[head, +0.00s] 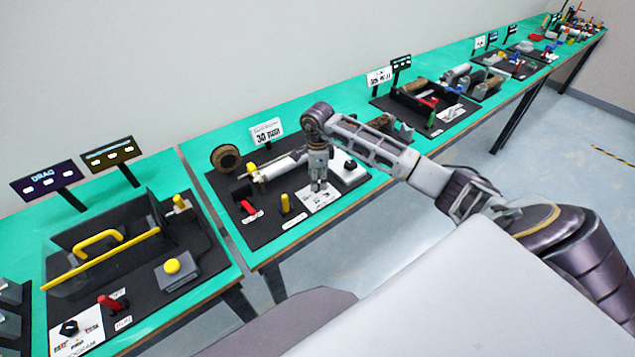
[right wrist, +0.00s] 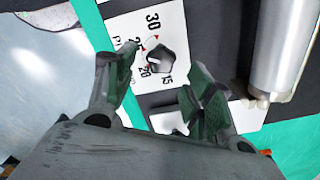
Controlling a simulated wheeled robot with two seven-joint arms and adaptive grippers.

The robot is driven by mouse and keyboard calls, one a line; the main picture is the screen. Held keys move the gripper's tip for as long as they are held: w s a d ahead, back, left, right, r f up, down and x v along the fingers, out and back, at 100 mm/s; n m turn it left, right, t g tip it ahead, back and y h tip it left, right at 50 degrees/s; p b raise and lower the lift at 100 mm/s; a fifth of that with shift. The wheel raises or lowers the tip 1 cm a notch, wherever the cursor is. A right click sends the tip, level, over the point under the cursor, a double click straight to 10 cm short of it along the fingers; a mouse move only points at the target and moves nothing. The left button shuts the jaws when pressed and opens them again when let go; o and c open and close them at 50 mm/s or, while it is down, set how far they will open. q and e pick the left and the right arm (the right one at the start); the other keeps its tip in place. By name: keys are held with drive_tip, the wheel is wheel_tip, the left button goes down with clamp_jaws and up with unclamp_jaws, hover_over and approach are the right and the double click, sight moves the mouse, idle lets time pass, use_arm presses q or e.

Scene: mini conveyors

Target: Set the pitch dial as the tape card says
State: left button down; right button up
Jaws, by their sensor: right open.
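A white card (head: 266,131) behind the middle station reads what looks like "30 mm"; its smaller line is too small to read. The dark pitch dial (right wrist: 160,58) sits on a white scale plate (right wrist: 122,22) marked 15, 20, 25 and 30 with red marks. I cannot tell surely which mark the knob points at. My right gripper (right wrist: 158,78) is open, its fingers apart on either side of the dial's near end. In the head view the right gripper (head: 319,186) points down over the scale plate (head: 312,202) and hides the dial. My left gripper is not in view.
On the same dark base stand a red lever (head: 248,207), a yellow lever (head: 285,203) and a metal roller (head: 280,166). The roller's end shows close to the dial in the wrist view (right wrist: 278,50). A station with a yellow handle (head: 98,240) stands at the left.

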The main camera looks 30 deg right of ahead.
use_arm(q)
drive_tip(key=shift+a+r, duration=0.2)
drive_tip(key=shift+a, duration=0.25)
use_arm(e)
drive_tip(key=shift+f, duration=1.55)
drive_tip(key=c, duration=1)
